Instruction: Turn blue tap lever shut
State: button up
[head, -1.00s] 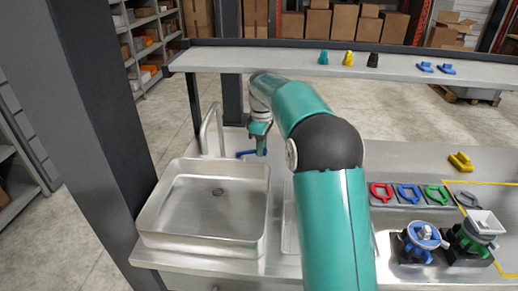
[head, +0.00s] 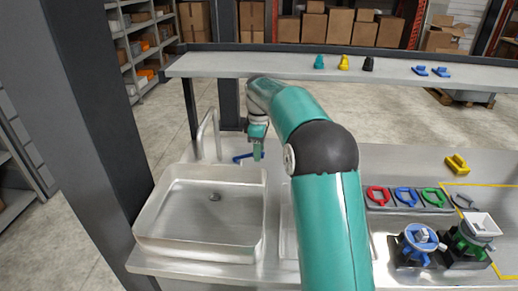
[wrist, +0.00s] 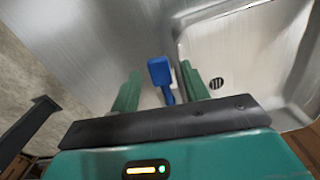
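The blue tap lever (head: 243,156) sits beside the grey tap (head: 208,130) at the back right of the sink (head: 200,215). In the wrist view the lever (wrist: 160,74) lies between the two green fingers of my gripper (wrist: 158,88), with a gap on each side. My gripper (head: 258,153) is open and points down at the lever's right end in the head view. The base of the lever is partly hidden by my gripper's body in the wrist view. The sink drain (wrist: 216,83) shows to the right.
A shelf (head: 330,67) runs behind the counter with small coloured nozzles and blue clips on it. Red, blue, green and grey rings (head: 405,196) and two dispensers (head: 420,240) stand at the right. A dark post (head: 95,130) rises at the left.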

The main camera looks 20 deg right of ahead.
notch_tip(320, 180, up, 8)
jog(key=shift+f, duration=0.25)
dwell(0.4)
jog(key=shift+d, duration=0.15)
grip_shut()
jog(key=shift+s, duration=0.15)
